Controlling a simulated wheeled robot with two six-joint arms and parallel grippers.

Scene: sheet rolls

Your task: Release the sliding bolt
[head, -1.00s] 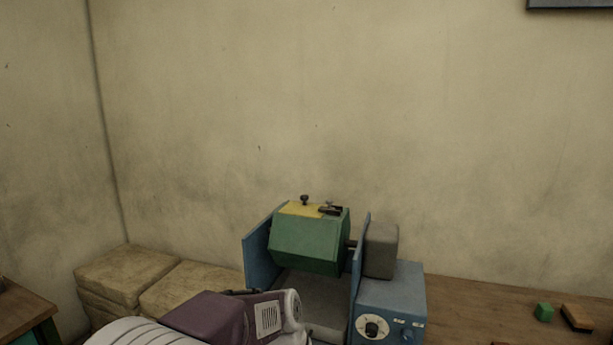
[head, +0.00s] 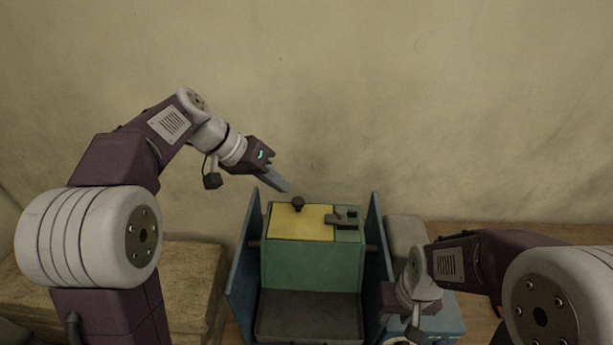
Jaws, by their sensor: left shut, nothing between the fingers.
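A green drum (head: 310,265) with a yellow lid (head: 297,222) on top sits between two blue side plates. A dark sliding bolt (head: 343,219) lies at the right edge of the lid, where the yellow meets the green. A dark round knob (head: 297,203) stands up near the lid's back left. My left gripper (head: 284,185) is shut and empty, above and just behind the knob, with its fingers pointing down to the right. My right gripper (head: 405,318) is low at the right, beside the right blue plate; its fingertips are not clear.
The left blue plate (head: 244,262) and right blue plate (head: 376,235) rise beside the drum. A dark grey tray (head: 308,318) lies in front of it. A grey block (head: 404,232) and blue control box (head: 447,318) are at right. Tan stacked blocks (head: 190,280) stand at left.

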